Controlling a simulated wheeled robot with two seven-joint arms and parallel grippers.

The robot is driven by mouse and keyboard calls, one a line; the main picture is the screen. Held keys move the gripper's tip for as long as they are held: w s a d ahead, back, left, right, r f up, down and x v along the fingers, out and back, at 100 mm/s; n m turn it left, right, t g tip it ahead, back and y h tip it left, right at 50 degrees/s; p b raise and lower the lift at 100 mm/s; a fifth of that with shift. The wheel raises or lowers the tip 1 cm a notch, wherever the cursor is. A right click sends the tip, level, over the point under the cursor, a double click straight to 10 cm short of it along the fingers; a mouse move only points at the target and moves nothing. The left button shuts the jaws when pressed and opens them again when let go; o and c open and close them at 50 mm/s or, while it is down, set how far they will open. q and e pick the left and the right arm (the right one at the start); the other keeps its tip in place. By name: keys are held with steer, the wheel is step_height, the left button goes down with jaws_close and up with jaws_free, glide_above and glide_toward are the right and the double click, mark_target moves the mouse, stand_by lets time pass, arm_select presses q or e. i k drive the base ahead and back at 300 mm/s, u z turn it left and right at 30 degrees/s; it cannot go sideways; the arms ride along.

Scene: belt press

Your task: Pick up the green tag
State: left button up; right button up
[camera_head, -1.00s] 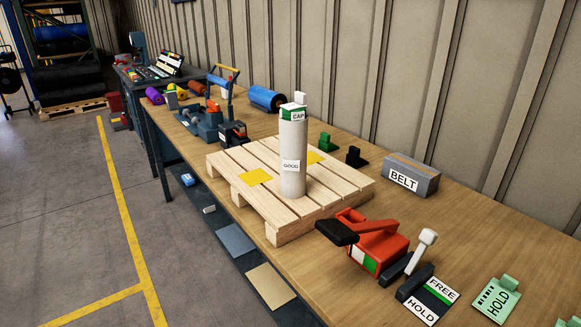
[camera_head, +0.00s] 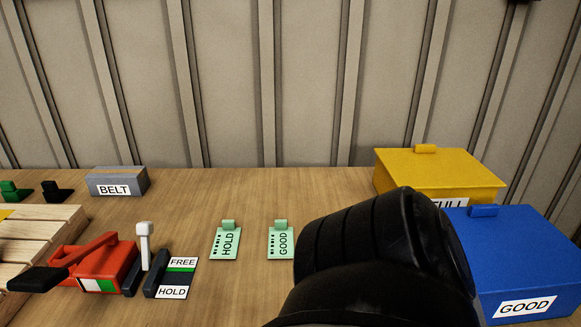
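Two light green tags lie on the wooden bench, each with a small raised tab at its back edge. A black rounded part of my arm (camera_head: 385,250) fills the lower right middle, close to the right side of the GOOD tag. No gripper fingers show, so neither gripper can be seen.
A lever with a FREE/HOLD plate (camera_head: 181,265) and a red tool (camera_head: 105,262) stand left of the tags. A wooden pallet (camera_head: 35,225) is at the far left. A grey BELT box (camera_head: 117,182) sits behind. Yellow (camera_head: 440,175) and blue (camera_head: 520,255) boxes stand right. Bench behind the tags is clear.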

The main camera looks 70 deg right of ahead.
mark_target(281, 245)
steer(key=k, duration=0.3)
steer(key=z, duration=3.85)
steer(key=k, duration=0.6)
steer(key=u, duration=1.5)
